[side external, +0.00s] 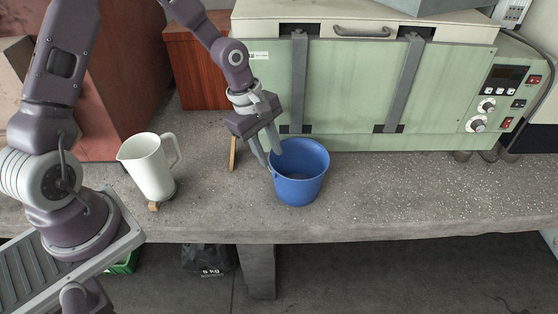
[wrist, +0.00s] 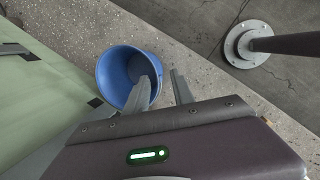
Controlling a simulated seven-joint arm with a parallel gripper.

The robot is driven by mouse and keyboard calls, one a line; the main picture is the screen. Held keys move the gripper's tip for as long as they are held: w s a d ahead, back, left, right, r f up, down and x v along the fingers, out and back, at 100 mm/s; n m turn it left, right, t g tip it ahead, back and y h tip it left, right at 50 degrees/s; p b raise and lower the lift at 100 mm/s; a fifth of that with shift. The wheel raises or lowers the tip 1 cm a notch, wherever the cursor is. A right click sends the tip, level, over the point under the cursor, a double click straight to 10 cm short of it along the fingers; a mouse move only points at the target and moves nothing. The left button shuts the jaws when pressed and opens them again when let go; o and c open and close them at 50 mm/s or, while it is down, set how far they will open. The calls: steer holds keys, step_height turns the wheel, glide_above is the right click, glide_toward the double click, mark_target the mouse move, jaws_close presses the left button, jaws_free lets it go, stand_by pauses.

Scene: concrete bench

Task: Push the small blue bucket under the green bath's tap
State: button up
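The small blue bucket (side external: 298,178) stands upright on the concrete bench, in front of the green bath (side external: 350,90). In the wrist view the bucket (wrist: 118,75) is seen from above, left of centre. My gripper (side external: 271,156) is at the bucket's left side with its fingers pointing down. In the wrist view the fingers (wrist: 160,82) are apart, one overlapping the bucket's opening and the other outside it. Short dark fittings (side external: 463,156) sit under the bath's lower right; which is the tap is unclear.
A white jug (side external: 150,166) stands left of my gripper, with a small wooden piece (side external: 233,153) between them. A reddish-brown wooden box (side external: 196,68) is behind. The bench right of the bucket is clear (side external: 400,185); its front edge is close.

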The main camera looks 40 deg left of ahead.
mark_target(282, 180)
steer(key=w+f+n+y, duration=0.2)
steer(key=w+f, duration=0.1)
steer(key=f, duration=0.2)
steer(key=shift+d+g, duration=0.4)
steer(key=shift+d, duration=0.05)
steer(key=shift+w+f, duration=0.1)
steer(key=shift+f, duration=0.1)
steer(key=f, duration=0.6)
steer(key=shift+w+f, duration=0.35)
steer(key=shift+f, duration=0.05)
jaws_close()
stand_by(0.7)
